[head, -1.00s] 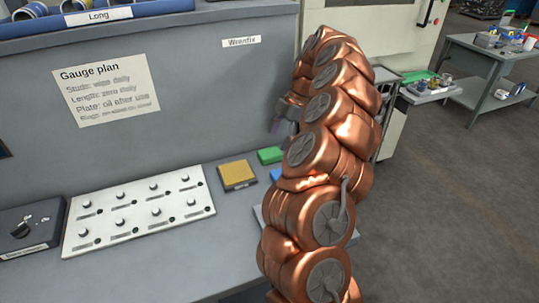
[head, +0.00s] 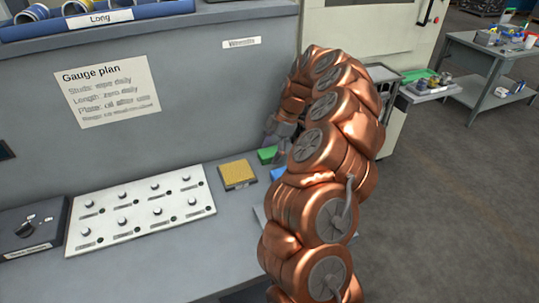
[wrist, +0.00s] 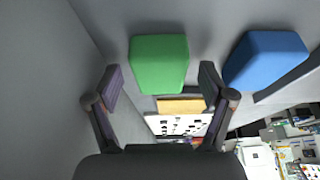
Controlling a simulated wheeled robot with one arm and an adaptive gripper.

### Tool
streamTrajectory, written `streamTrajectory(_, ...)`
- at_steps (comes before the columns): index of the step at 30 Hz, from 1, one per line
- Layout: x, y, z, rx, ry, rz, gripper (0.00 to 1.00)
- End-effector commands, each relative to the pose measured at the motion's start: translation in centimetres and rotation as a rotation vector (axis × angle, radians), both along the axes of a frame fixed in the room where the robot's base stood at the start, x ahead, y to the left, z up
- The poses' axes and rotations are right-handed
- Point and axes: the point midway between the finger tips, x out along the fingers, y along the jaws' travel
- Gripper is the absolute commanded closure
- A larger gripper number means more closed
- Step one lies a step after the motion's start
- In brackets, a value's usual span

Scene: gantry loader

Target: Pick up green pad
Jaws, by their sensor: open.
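The green pad (wrist: 160,64) lies on the grey bench against its back panel. In the wrist view it sits between and just beyond the two fingers of my gripper (wrist: 155,88). The fingers are apart and nothing is held. In the head view the green pad (head: 267,155) is partly hidden by my gripper (head: 280,145), which hangs over it. I cannot tell the exact gap between fingers and pad.
A blue pad (wrist: 265,60) lies close beside the green one, to the right. A yellow pad (head: 237,174) and a white knob panel (head: 140,212) are on the bench to the left. The upright panel (head: 200,95) is close behind.

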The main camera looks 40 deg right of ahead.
Motion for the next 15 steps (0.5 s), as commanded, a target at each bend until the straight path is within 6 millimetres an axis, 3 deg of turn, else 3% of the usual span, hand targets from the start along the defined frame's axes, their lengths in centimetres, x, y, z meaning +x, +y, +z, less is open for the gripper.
streamTrajectory(2, 0.00, 0.00, 0.00, 0.000, 0.000, 0.000, 0.20)
streamTrajectory(15, -0.01, 0.03, 0.01, 0.000, 0.001, 0.001, 0.66)
